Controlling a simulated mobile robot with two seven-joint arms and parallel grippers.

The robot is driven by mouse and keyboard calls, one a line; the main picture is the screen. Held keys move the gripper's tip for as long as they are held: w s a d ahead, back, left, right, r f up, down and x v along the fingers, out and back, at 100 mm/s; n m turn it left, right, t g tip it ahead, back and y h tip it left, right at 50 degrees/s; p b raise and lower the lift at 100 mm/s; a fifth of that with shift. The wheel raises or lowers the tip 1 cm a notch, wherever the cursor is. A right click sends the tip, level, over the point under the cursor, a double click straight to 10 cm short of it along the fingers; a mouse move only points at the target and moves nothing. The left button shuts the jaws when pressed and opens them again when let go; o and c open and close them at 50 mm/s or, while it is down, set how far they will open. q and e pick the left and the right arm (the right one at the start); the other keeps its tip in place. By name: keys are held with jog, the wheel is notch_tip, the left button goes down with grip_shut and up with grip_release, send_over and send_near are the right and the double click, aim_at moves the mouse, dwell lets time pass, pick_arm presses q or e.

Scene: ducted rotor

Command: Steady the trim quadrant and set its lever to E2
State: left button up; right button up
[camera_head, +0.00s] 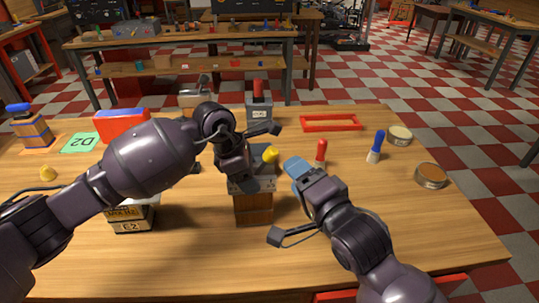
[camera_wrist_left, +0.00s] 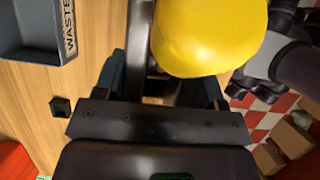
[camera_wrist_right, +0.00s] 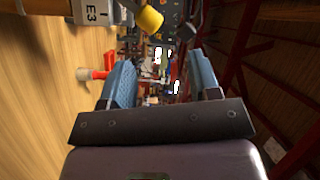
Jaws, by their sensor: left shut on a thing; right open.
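The trim quadrant (camera_head: 254,208) is a wooden block with a grey top at the middle of the table's front. Its lever ends in a yellow knob (camera_head: 271,154), which looms large in the left wrist view (camera_wrist_left: 208,35). My left gripper (camera_head: 242,180) is over the quadrant's top and shut on it; the knob and arm hide much of the grip. My right gripper (camera_head: 300,172) is open and empty, to the right of the quadrant and apart from the knob. The right wrist view shows the knob (camera_wrist_right: 149,19) and a plate marked E3 (camera_wrist_right: 92,13).
A box marked E2 (camera_head: 131,220) stands left of the quadrant. A grey box with a red handle (camera_head: 259,110) and a red frame (camera_head: 331,122) lie behind. Red (camera_head: 320,152) and blue-handled (camera_head: 376,146) tools and round tins (camera_head: 431,175) stand right. A WASTE tray shows (camera_wrist_left: 35,50).

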aim_at(277, 152)
jog(key=w+d+n+g+y, duration=0.35)
jog(key=d+n, duration=0.25)
jog(key=n, duration=0.6)
jog(key=w+a+n+y, duration=0.1)
jog(key=w+a, duration=0.1)
jog(key=a, duration=0.1)
jog(key=w+a+n+y, duration=0.1)
jog(key=w+a, duration=0.1)
jog(key=a, duration=0.1)
jog(key=w+a+f+n+g+y, duration=0.1)
jog(key=a, duration=0.2)
jog(key=shift+w+a+n, duration=0.4)
jog(key=shift+r, duration=0.1)
grip_shut()
